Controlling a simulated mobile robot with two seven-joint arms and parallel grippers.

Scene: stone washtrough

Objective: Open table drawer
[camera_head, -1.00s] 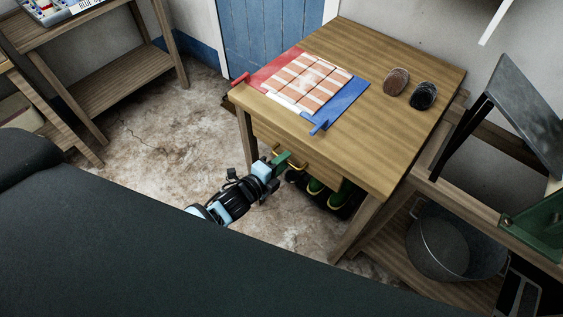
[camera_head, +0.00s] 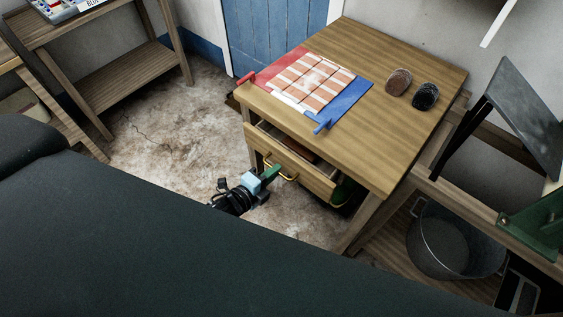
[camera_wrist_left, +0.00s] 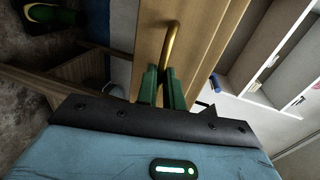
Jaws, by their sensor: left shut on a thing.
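The wooden table (camera_head: 400,60) stands at the right of the head view. Its drawer (camera_head: 312,177) is pulled partly out toward me, and a brownish thing shows inside it. A curved brass handle (camera_head: 289,177) sits on the drawer front; it also shows in the left wrist view (camera_wrist_left: 170,45). My left gripper (camera_head: 271,173) is at the handle, and in the left wrist view its green fingers (camera_wrist_left: 161,85) are shut on the handle's near end.
A metal tub (camera_head: 455,240) is on a low shelf at right. A wooden shelf (camera_head: 125,70) stands at left. Floor left of the table is clear.

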